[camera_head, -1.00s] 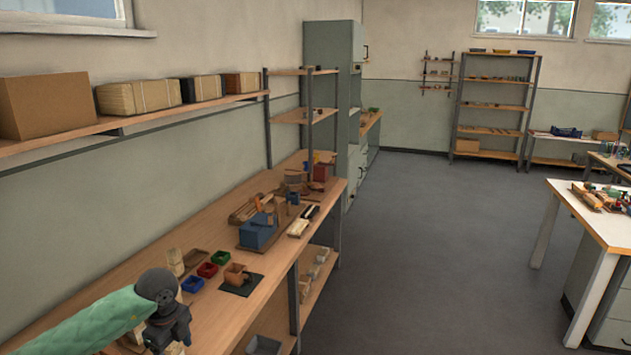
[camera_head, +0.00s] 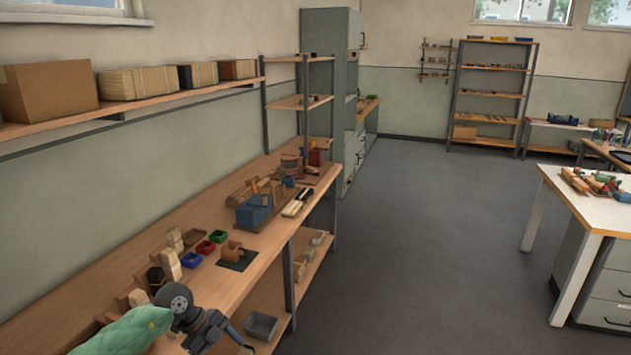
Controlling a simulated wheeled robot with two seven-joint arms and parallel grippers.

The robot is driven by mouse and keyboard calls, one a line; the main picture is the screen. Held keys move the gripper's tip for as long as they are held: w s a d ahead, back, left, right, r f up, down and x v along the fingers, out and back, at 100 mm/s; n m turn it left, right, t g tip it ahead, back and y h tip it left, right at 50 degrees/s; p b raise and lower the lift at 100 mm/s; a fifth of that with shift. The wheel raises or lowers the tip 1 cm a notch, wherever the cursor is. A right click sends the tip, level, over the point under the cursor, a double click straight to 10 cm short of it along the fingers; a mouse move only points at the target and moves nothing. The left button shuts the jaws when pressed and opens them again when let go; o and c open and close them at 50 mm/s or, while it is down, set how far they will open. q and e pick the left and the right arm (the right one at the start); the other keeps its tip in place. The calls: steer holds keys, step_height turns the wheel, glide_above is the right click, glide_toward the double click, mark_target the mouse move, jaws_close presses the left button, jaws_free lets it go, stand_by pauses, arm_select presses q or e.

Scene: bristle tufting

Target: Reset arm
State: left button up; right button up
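My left arm comes in at the bottom left in a green sleeve, with a dark grey wrist joint. My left gripper (camera_head: 238,340) is at the bottom edge, by the front edge of the wooden workbench (camera_head: 110,290). It is small and dark, and I cannot tell whether its fingers are open or shut. No held thing shows in it. My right gripper is not in view.
On the bench beyond the arm are wooden blocks (camera_head: 170,264), a blue bin (camera_head: 190,260), a red bin (camera_head: 205,248), a brown block on a dark mat (camera_head: 237,258) and a blue tool (camera_head: 254,211). A grey tray (camera_head: 260,325) sits below. A white table (camera_head: 585,205) stands right; the floor between is clear.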

arm_select(q)
steer(key=w+d+f+n+t+h, duration=0.45)
steer(key=d+f+t+h, duration=0.3)
steer(key=d+h, duration=0.2)
steer(key=s+a+f+n+t+y, duration=0.2)
steer(key=a+f+n+t+y, duration=0.3)
steer(key=f, duration=0.5)
steer(key=s+a+f+n+t+y, duration=0.2)
steer(key=a+f+n+y, duration=0.1)
steer(key=f+n+y, duration=0.6)
steer(key=s+a+f+n+g+y, duration=0.25)
steer(key=s+f+g, duration=0.35)
steer(key=s+f, duration=1.25)
steer(key=s+d+f+g, duration=0.2)
steer(key=s+f, duration=0.4)
steer(key=s, duration=0.3)
steer(key=s+d+f+n+g, duration=0.1)
steer(key=s+f+g, duration=0.3)
steer(key=s, duration=0.6)
steer(key=shift+d+f+h, duration=0.4)
steer(key=shift+f, duration=0.45)
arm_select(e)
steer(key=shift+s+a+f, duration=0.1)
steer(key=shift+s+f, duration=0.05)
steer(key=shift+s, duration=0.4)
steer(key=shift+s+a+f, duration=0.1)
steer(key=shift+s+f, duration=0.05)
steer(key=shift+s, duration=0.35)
